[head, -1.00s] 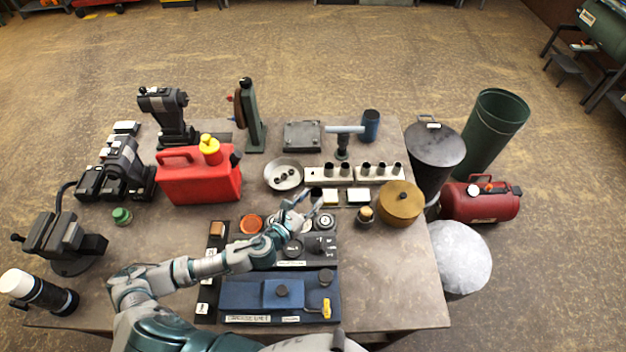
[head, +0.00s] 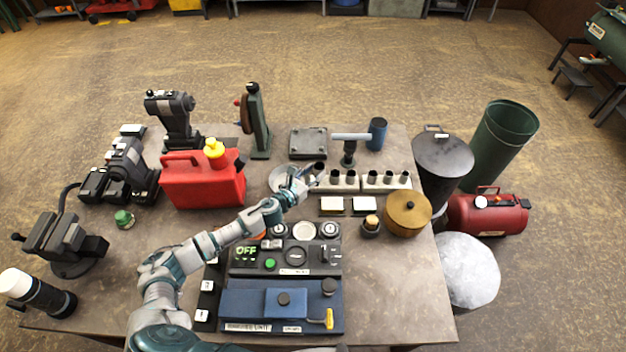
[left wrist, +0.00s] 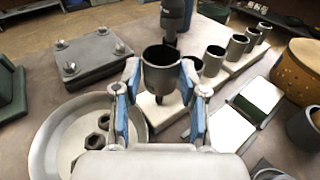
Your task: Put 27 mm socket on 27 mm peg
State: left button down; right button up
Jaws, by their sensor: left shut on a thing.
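My left gripper (head: 312,174) reaches in over the left end of a pale socket rail (head: 345,184). It is shut on a dark, hollow cylindrical socket (head: 319,167). In the left wrist view, the blue-padded fingers clasp the socket (left wrist: 160,72) from both sides, its open mouth facing up. The socket is upright over the near end of the rail (left wrist: 160,119). Several other sockets (left wrist: 213,60) stand in a row along the rail. Size markings are not readable. My right gripper is not in view.
A round pale dish (left wrist: 70,130) with nuts lies close left of the gripper. Two white-topped blocks (head: 362,204) and a wooden drum (head: 407,213) are in front and right. A control panel (head: 285,257) lies nearer.

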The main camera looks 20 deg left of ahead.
pick_arm(q)
jog(key=shift+w+f, duration=0.1)
jog(key=shift+f, duration=0.2)
notch_tip(320, 180, down, 3)
jog(key=shift+f+b, duration=0.1)
jog(key=shift+b, duration=0.35)
jog(key=shift+a, duration=0.15)
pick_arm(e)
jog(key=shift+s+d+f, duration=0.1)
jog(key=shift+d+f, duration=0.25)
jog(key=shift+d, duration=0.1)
pick_arm(q)
jog(key=c, duration=0.6)
grip_release()
jog(key=shift+c, duration=0.2)
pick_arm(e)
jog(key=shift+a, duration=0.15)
